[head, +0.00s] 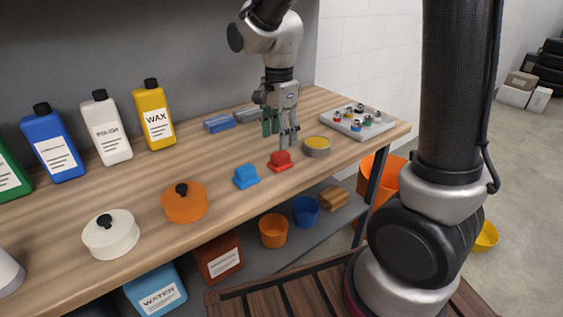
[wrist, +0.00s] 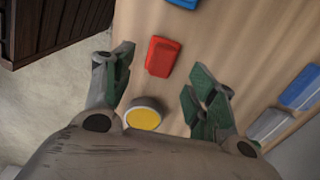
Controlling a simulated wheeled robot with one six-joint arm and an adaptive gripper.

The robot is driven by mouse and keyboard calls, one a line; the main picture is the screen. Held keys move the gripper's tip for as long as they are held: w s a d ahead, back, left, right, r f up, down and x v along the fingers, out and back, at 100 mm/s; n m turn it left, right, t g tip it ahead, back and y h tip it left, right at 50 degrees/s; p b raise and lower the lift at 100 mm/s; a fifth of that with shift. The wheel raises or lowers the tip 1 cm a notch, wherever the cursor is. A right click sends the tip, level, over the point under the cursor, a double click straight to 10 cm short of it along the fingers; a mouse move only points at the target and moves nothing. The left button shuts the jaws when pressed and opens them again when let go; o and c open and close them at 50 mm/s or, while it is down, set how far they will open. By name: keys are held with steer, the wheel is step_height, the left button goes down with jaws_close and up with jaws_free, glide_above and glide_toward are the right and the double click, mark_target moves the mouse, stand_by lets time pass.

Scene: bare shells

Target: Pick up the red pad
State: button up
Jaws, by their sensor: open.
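The red pad (head: 281,161) lies on the wooden bench near its front edge, between a blue pad (head: 246,176) and a round tin with a yellow top (head: 316,146). In the wrist view the red pad (wrist: 162,57) sits ahead of the fingertips, roughly centred between them. My gripper (head: 281,138) is open and empty, above and just behind the pad in the head view. Its two green-padded fingers (wrist: 158,72) are spread apart in the wrist view. I cannot tell the exact gap between fingertips and pad.
The yellow-topped tin (wrist: 143,114) lies between the fingers' bases in the wrist view. A grey tray (head: 358,124) with small coloured items stands to the right. Blue and grey blocks (head: 219,124) lie behind. An orange lidded pot (head: 184,203) and bottles stand left.

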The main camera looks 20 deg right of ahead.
mark_target(281, 153)
steer(key=f, duration=0.7)
steer(key=shift+w+d, duration=0.2)
steer(key=shift+w, duration=0.2)
steer(key=c, duration=1.1)
